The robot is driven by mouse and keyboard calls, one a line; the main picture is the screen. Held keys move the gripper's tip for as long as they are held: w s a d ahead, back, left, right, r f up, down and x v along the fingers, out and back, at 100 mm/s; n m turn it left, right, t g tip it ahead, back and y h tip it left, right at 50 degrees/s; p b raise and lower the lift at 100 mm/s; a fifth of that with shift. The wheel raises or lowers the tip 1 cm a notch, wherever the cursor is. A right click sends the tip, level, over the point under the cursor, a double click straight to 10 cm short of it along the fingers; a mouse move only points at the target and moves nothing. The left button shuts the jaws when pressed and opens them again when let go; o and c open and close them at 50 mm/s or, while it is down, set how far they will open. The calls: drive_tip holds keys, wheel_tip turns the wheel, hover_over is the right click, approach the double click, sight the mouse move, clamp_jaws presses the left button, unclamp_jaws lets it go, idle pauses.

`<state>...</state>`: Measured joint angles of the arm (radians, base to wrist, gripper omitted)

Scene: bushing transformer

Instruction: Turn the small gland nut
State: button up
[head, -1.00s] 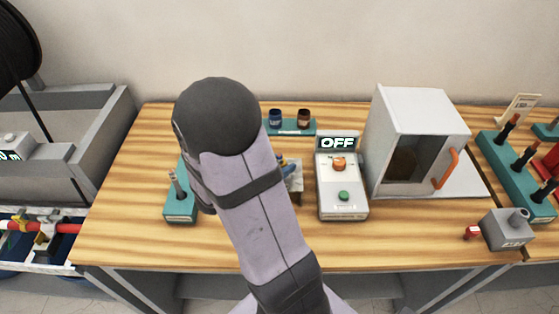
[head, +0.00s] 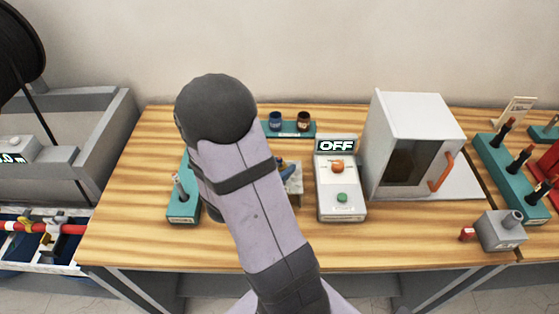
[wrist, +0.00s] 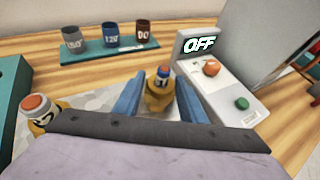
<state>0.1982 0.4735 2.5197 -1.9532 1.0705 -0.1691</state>
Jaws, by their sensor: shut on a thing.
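In the wrist view, a brass-coloured gland nut (wrist: 159,99) stands between the two blue fingers of my gripper (wrist: 160,92), with a blue and red-topped piece rising from it. My gripper is shut on this nut. A second brass-coloured piece with an orange top (wrist: 40,112) stands to the left, partly hidden by my gripper body. In the head view my arm covers most of this work area, and the nut cannot be made out there.
A teal rack (wrist: 110,47) with several labelled cups stands behind. A control box reading OFF (head: 341,182), with orange and green knobs, is to the right, beside a white cabinet (head: 413,145) with an orange handle. A teal stand (head: 183,211) is left of my arm.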

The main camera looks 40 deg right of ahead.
drive_tip(key=shift+w+d+r+p, duration=0.2)
drive_tip(key=shift+r+p, duration=0.2)
drive_tip(key=shift+p, duration=0.9)
drive_tip(key=shift+a+f+n+t+p, duration=0.1)
drive_tip(key=shift+n+t+p, duration=0.2)
drive_tip(key=shift+p, duration=0.8)
drive_tip(key=shift+s+a+f+p, duration=0.1)
drive_tip(key=shift+f+p, duration=0.1)
drive_tip(key=shift+p, duration=0.45)
drive_tip(key=shift+s+a+f, duration=0.1)
drive_tip(key=shift+s+f, duration=0.05)
drive_tip(key=shift+f, duration=0.2)
drive_tip(key=shift+s+n+t+y, duration=0.1)
drive_tip(key=shift+n+t+y, duration=0.3)
drive_tip(key=shift+r+n+t+p, duration=0.1)
drive_tip(key=shift+n+t+p, duration=0.35)
drive_tip(key=shift+p, duration=0.25)
drive_tip(key=shift+n+t+y+p, duration=0.35)
drive_tip(key=shift+y+p, duration=0.05)
drive_tip(key=shift+p, duration=0.4)
